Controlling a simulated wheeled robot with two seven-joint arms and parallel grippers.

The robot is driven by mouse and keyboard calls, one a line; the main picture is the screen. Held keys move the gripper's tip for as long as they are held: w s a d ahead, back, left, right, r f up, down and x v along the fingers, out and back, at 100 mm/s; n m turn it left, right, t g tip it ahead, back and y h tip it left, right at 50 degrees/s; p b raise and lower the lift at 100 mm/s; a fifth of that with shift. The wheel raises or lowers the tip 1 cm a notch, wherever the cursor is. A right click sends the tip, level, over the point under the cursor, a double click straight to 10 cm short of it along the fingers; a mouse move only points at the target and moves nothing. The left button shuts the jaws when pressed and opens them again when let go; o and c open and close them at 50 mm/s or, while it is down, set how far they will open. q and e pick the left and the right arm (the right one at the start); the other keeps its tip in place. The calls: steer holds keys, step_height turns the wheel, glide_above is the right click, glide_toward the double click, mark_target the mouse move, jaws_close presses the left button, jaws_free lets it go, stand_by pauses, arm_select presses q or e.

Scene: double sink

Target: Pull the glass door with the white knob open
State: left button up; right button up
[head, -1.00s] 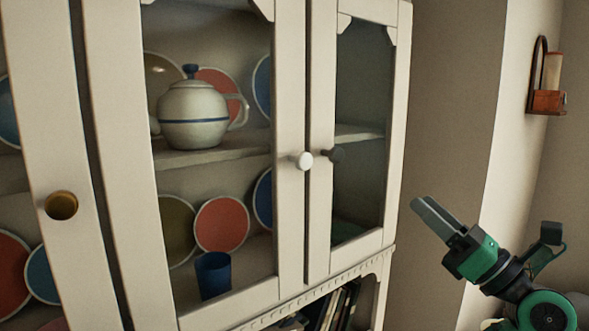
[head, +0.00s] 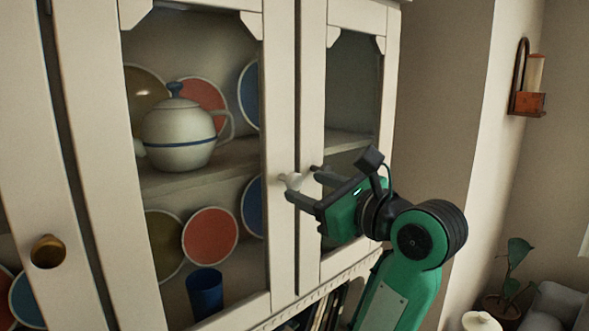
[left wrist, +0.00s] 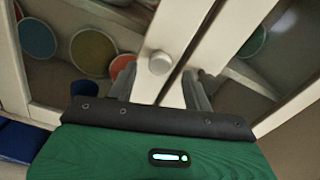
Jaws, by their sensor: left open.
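The white knob (head: 291,180) sits on the right stile of a cream-framed glass door (head: 279,100) in the middle of the cabinet. It also shows in the left wrist view (left wrist: 160,63), up ahead between my two fingers. My left gripper (head: 303,184) is open, in front of the white knob, with its fingertips near the knob's two sides. I cannot tell whether they touch it. The door looks closed. A dark knob (head: 316,170) on the narrower door to the right is partly hidden by my gripper. My right gripper is not in view.
Behind the glass are a teapot (head: 180,135), several plates and a blue cup (head: 205,292). A brass knob (head: 47,252) is on the door at left. A wall lamp (head: 528,82) and a plant (head: 510,275) are at right, clear of the cabinet.

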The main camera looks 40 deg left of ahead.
mark_target(298, 184)
arm_select(q)
steer(key=a+p, duration=0.1)
steer(key=a, duration=0.2)
steer(key=shift+w+a+r, duration=0.1)
steer(key=shift+w+a, duration=0.05)
steer(key=shift+a, duration=0.15)
steer(key=shift+a+p, duration=0.35)
steer(key=shift+a, duration=0.15)
jaws_close()
steer(key=shift+w, duration=0.1)
